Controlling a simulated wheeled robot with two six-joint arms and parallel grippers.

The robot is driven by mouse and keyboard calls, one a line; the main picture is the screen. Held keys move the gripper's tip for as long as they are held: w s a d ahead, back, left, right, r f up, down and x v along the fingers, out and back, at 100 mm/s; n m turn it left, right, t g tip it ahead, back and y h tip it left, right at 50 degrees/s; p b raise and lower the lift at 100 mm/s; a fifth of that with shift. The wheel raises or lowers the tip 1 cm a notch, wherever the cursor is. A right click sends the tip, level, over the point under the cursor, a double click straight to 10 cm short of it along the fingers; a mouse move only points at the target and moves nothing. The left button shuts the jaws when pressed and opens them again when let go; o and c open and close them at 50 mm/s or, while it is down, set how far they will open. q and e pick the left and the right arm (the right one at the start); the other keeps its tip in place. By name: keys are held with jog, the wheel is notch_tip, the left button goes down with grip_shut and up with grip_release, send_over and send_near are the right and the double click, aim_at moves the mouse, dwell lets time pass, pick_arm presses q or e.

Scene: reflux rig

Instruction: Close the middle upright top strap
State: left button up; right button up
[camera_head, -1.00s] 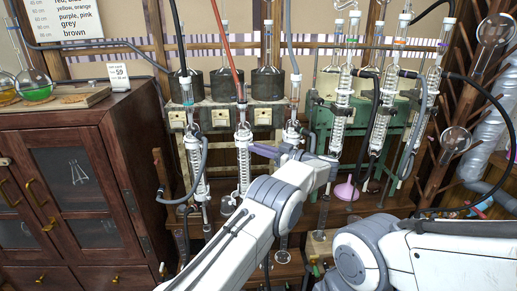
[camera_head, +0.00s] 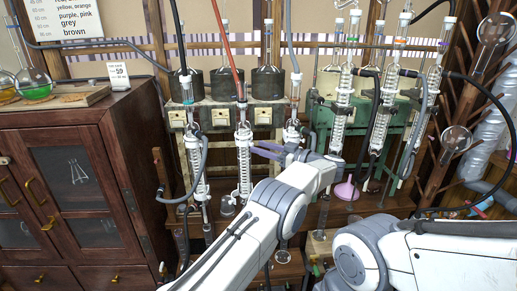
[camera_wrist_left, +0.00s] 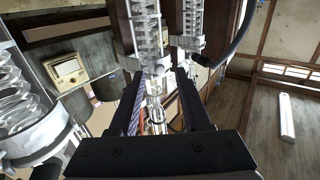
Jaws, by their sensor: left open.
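The middle upright (camera_head: 243,160) of the left-hand group is a coiled glass condenser below a red tube. Its top strap is too small to make out in the head view. My left gripper (camera_head: 264,150) points left at the upper part of this upright, just to its right. Its two fingers are apart. In the left wrist view the open fingers (camera_wrist_left: 158,85) stand on either side of clear glass parts (camera_wrist_left: 155,88), with coiled glass columns (camera_wrist_left: 146,32) beyond. I cannot tell whether they touch. My right gripper is outside the views.
A neighbouring upright (camera_head: 198,165) stands to the left, with a dark hose. A green stand (camera_head: 318,125) with more coiled glassware is on the right. A wooden cabinet (camera_head: 70,185) stands at the left. My right arm fills the lower right.

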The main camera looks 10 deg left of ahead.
pick_arm(q)
jog(key=b+v, duration=0.1)
jog(key=v, duration=0.7)
jog(key=shift+d, duration=0.3)
jog(key=shift+s, duration=0.15)
